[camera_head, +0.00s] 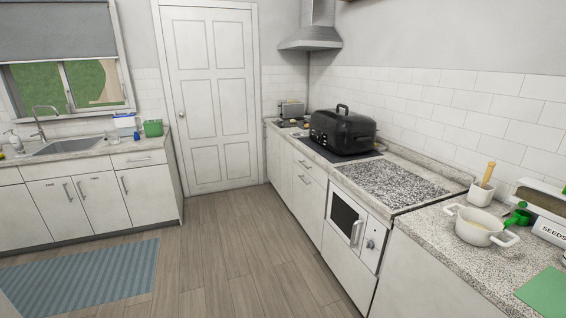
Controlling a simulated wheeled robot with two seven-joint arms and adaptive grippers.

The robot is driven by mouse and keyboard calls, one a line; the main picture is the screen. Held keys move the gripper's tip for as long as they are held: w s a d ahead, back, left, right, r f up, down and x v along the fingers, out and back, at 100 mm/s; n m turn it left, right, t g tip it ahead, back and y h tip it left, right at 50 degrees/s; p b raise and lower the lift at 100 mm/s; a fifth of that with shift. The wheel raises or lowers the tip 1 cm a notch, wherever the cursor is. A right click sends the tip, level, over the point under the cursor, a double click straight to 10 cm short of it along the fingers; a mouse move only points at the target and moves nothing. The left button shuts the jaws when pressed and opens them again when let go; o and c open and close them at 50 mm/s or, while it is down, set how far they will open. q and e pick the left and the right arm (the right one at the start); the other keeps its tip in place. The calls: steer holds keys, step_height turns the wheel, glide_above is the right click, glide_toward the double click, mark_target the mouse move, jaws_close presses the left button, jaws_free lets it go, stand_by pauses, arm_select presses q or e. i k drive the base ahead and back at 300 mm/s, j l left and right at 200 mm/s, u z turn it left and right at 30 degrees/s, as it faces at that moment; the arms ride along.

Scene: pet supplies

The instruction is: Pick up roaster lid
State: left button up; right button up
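A black roaster (341,136) stands on the dark hob at the far part of the right counter. Its dark lid (343,115), with an arched handle on top, appears to sit on the roaster body. The exact seam between lid and body is hard to make out. Neither of my grippers shows in the head view, and nothing of mine touches the roaster.
The right counter (430,218) holds a white pot (478,228), a mortar with pestle (481,193) and a green sheet (545,293). A toaster (291,110) stands beyond the roaster. The wooden floor (232,245) is clear; a blue rug (85,280) lies left.

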mark_target(345, 121)
steer(key=i, duration=0.85)
steer(key=i+j+z, duration=0.25)
steer(key=i, duration=0.6)
steer(key=i+j+z, duration=0.1)
steer(key=i+z, duration=0.35)
steer(key=i+j+z, duration=0.2)
steer(key=i+z, duration=0.25)
steer(key=i+j+z, duration=0.45)
steer(key=j, duration=0.2)
steer(key=i+j+z, duration=0.2)
steer(key=j, duration=0.15)
steer(key=k, duration=0.05)
